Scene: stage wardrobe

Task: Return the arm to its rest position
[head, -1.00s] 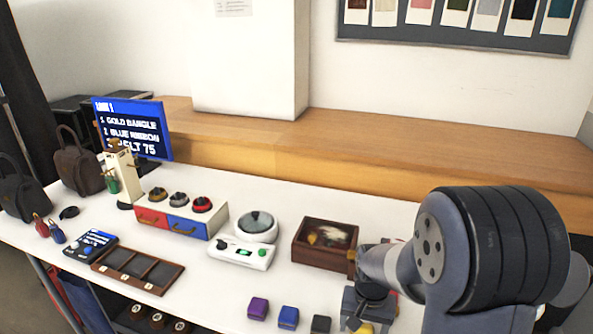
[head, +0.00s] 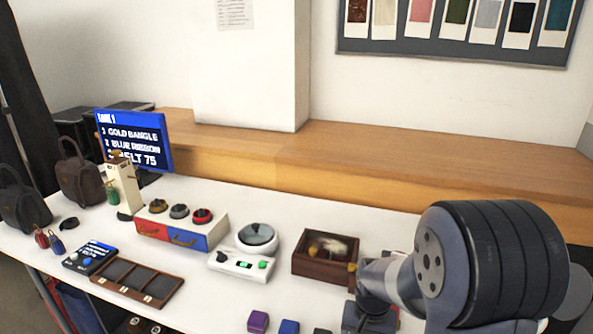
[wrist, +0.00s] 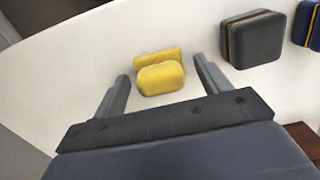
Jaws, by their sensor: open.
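My arm (head: 480,262) fills the right of the head view, bent over the white table. Its gripper hangs low near the bottom edge there, where its fingers are cut off or hidden. In the wrist view my gripper (wrist: 160,72) is open, its two fingers spread wide with nothing held. A small yellow box (wrist: 161,78) sits on the table in the gap between the fingertips in that view, touching neither finger.
A black box (wrist: 254,40) and a blue box (wrist: 308,26) stand beside the yellow one. A wooden box (head: 323,267), a round-lidded dish (head: 257,238) and a white switch panel (head: 240,264) are left of my arm. A wooden ledge (head: 330,172) runs behind the table.

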